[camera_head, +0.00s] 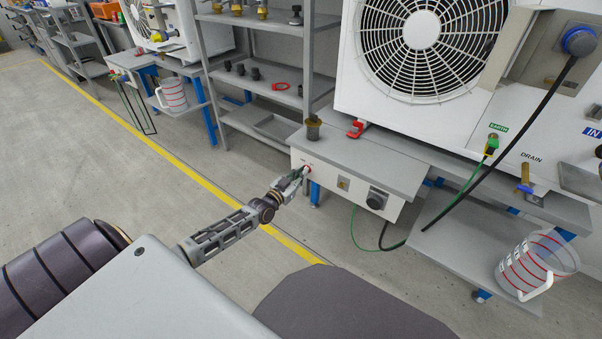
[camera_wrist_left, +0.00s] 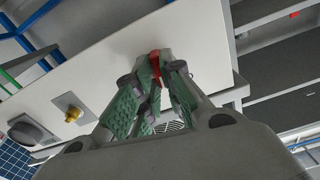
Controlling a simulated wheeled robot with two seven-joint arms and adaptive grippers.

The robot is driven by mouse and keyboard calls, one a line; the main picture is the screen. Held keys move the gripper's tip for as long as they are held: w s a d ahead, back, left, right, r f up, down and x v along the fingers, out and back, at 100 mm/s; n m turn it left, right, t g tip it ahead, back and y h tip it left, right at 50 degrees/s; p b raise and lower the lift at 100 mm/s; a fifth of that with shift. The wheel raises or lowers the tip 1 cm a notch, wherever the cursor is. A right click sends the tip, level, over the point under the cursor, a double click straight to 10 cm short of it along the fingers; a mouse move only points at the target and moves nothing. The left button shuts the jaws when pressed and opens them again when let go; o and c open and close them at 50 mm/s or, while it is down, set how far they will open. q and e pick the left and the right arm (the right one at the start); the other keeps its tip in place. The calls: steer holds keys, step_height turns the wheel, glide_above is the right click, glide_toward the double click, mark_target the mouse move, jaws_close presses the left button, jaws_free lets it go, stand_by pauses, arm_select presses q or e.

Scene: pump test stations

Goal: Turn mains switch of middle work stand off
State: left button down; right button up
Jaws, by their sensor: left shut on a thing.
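The work stand (camera_head: 375,160) has a pale front panel (camera_head: 325,178) below its grey top. A small red switch (camera_head: 308,168) sits near the left end of this panel and also shows as a red piece in the left wrist view (camera_wrist_left: 155,62). My left gripper (camera_head: 300,174) reaches the panel, and its green-padded fingers (camera_wrist_left: 158,84) are shut on the red switch. The fingers hide much of the switch, so I cannot tell its on or off position. My right gripper is not in view.
A shelf rack (camera_head: 262,110) stands left; a jug (camera_head: 537,265) stands right. The floor at left is clear.

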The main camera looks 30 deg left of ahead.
arm_select(q)
steer(key=n+p, duration=0.2)
steer(key=n, duration=0.5)
steer(key=shift+a, duration=0.1)
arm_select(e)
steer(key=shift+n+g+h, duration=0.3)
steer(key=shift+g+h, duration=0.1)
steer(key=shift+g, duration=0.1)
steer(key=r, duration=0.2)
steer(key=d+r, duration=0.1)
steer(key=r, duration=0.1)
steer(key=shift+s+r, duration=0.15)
arm_select(q)
steer(key=shift+n, duration=0.3)
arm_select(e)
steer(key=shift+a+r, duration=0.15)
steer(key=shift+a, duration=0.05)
arm_select(q)
steer(key=c, duration=1.6)
jaws_free()
steer(key=shift+o, duration=0.3)
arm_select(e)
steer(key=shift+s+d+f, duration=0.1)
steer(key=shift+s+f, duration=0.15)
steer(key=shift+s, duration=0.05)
